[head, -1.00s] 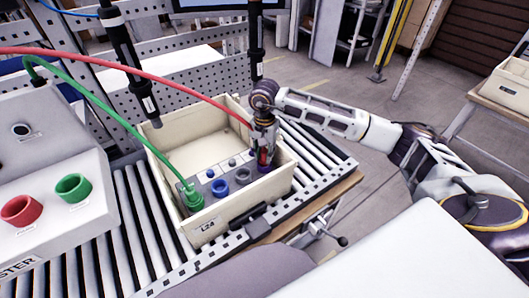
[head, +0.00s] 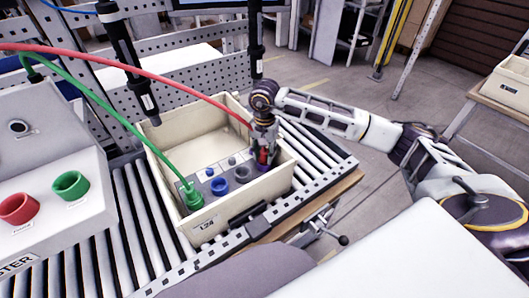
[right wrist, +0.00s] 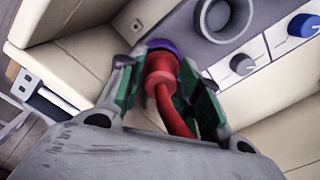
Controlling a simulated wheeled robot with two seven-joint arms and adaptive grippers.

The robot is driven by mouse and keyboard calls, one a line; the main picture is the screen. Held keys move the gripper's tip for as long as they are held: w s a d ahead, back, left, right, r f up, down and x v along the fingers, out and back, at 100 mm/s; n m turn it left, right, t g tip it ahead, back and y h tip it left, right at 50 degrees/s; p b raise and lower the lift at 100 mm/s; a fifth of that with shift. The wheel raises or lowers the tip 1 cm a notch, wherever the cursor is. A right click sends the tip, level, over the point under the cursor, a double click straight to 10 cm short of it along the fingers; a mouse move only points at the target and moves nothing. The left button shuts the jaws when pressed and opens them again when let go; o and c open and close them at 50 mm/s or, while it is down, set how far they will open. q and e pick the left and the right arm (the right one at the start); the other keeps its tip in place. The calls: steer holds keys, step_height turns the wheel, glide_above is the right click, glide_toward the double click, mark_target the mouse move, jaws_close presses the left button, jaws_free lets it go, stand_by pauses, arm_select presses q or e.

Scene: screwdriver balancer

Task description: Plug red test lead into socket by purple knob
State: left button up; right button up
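The red test lead (head: 150,72) arches in from the left, and its red plug (head: 263,156) points down at the purple socket end of the panel. In the right wrist view the red plug (right wrist: 160,82) meets a purple ring (right wrist: 160,46), apparently seated in it. My right gripper (head: 264,148) is around the plug; its fingers (right wrist: 165,80) stand on either side with visible gaps, so it looks open. The purple part is mostly hidden in the head view, and I cannot make out a separate purple knob. My left gripper is not in view.
A cream crate (head: 166,178) holds the panel with a blue socket (head: 220,187), a grey socket (head: 243,175) and small knobs. A green plug (head: 194,199) stands in the panel's left end. Black screwdrivers (head: 128,55) hang above. A grey tester box (head: 45,165) stands left.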

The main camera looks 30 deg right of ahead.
steer(key=shift+o, duration=1.1)
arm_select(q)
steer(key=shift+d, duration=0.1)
arm_select(e)
steer(key=shift+r, duration=1.25)
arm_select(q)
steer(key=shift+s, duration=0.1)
arm_select(e)
steer(key=shift+r, duration=2.75)
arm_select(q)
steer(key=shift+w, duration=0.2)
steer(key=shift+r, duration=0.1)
arm_select(e)
steer(key=shift+r, duration=0.1)
